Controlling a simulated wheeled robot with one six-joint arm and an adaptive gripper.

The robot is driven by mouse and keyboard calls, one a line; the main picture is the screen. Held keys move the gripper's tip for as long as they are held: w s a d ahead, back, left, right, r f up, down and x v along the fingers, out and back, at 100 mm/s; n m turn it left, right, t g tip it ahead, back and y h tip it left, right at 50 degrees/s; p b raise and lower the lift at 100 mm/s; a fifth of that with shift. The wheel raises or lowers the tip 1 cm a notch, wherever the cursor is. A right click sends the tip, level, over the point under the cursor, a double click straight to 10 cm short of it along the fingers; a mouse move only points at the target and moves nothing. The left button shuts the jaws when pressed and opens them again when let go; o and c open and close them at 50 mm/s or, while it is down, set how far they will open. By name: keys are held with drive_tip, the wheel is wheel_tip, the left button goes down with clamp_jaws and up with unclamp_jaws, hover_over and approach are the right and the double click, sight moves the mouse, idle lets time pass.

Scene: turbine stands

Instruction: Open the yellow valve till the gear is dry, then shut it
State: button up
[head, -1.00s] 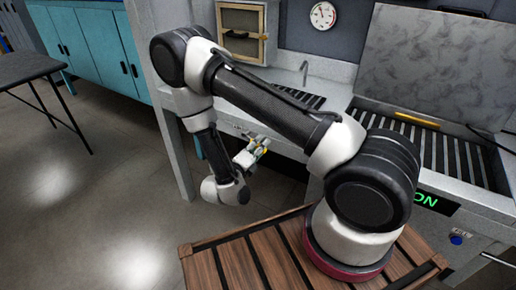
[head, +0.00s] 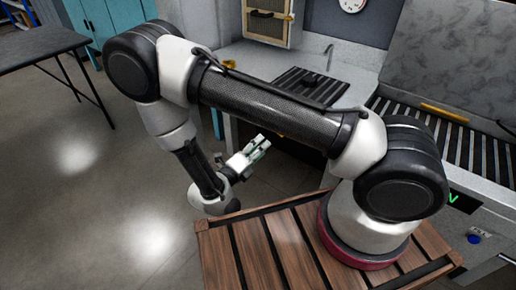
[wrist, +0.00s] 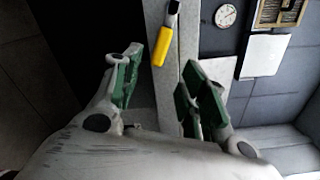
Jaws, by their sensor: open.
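A yellow handle (wrist: 160,46) with a dark and white upper end shows in the wrist view, beyond the fingers and beside the grey counter edge; it looks like the yellow valve's lever. In the head view a small yellow-orange patch (head: 281,136) shows under my arm near the counter front; I cannot tell if it is the same handle. My gripper (head: 260,146) is open and empty, low in front of the counter. In the wrist view its green-padded fingers (wrist: 160,79) stand apart, short of the handle and not touching it. No gear can be made out.
A counter (head: 343,62) with a black ribbed drain (head: 308,87) stands behind my arm. A roller conveyor (head: 440,117) is at right, a dark table (head: 38,48) at left. The floor (head: 110,170) between is clear.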

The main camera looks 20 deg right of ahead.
drive_tip(key=shift+d, duration=0.1)
drive_tip(key=shift+c, duration=1.4)
drive_tip(key=f, duration=0.1)
drive_tip(key=d, duration=0.1)
drive_tip(key=f, duration=0.1)
drive_tip(key=shift+s+d+f, duration=0.15)
drive_tip(key=shift+s+f, duration=0.1)
drive_tip(key=shift+f, duration=0.05)
clamp_jaws()
wheel_tip(320, 180, down, 9)
drive_tip(key=w+a+m+h, duration=0.2)
drive_tip(key=w+m+h, duration=0.1)
drive_tip(key=m, duration=0.9)
drive_tip(key=w+d+r+m, duration=0.4)
drive_tip(key=d+r+m, duration=0.3)
drive_tip(key=d, duration=0.1)
drive_tip(key=shift+w, duration=0.2)
